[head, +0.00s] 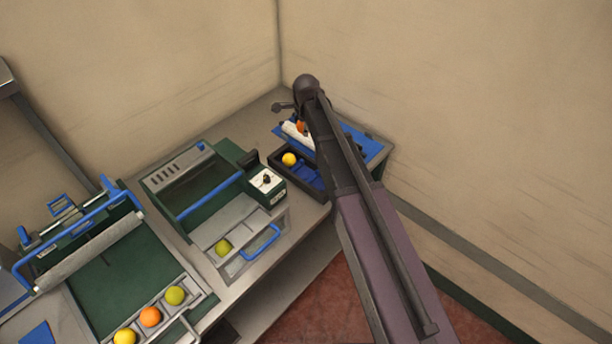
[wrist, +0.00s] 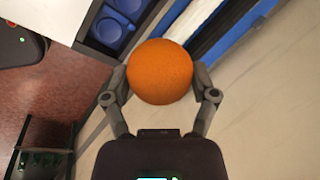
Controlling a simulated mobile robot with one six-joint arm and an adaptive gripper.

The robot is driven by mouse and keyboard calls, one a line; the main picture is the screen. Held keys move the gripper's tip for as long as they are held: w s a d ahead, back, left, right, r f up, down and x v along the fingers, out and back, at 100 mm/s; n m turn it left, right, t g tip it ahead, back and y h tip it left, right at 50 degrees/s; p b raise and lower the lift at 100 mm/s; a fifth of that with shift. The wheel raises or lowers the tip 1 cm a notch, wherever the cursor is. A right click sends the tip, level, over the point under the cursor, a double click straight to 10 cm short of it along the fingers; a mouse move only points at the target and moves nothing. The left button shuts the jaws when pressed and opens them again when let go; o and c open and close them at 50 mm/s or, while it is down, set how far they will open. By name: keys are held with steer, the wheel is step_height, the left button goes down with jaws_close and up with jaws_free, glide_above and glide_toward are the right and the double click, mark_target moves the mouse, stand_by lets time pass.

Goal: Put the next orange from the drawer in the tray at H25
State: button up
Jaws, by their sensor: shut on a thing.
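My gripper (wrist: 160,90) is shut on an orange (wrist: 160,68), with one finger on each side of it. In the head view my arm hides most of the gripper; a small orange patch (head: 301,127) shows beside the arm's end. A dark tray with blue cups (head: 306,174) stands at the right end of the bench, with a yellow-orange fruit (head: 289,159) in its far left part. In the wrist view, empty blue cups (wrist: 108,28) show just beyond the held orange. I cannot read any H25 label. An open drawer (head: 160,304) at the lower left holds yellow, orange and green fruit.
A blue holder with a white roll (head: 294,131) lies behind the tray, close to the wall.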

steer(key=s+f+b, duration=0.5)
steer(key=f, duration=0.1)
steer(key=s+f+b, duration=0.5)
steer(key=b, duration=0.1)
steer(key=s+f+b, duration=0.6)
steer(key=shift+d+f, duration=0.1)
steer(key=shift+f, duration=0.25)
steer(key=shift+w, duration=0.1)
steer(key=b, duration=0.2)
glide_above(305, 174)
steer(key=s, duration=0.2)
steer(key=shift+w+f, duration=0.1)
steer(key=shift+f, duration=0.55)
steer(key=shift+w, duration=0.4)
steer(key=shift+w+f, duration=0.2)
steer(key=shift+w, duration=0.15)
steer(key=shift+s+f+b, duration=0.15)
steer(key=shift+f+b, duration=1.5)
steer(key=shift+b, duration=0.05)
steer(key=shift+f, duration=0.2)
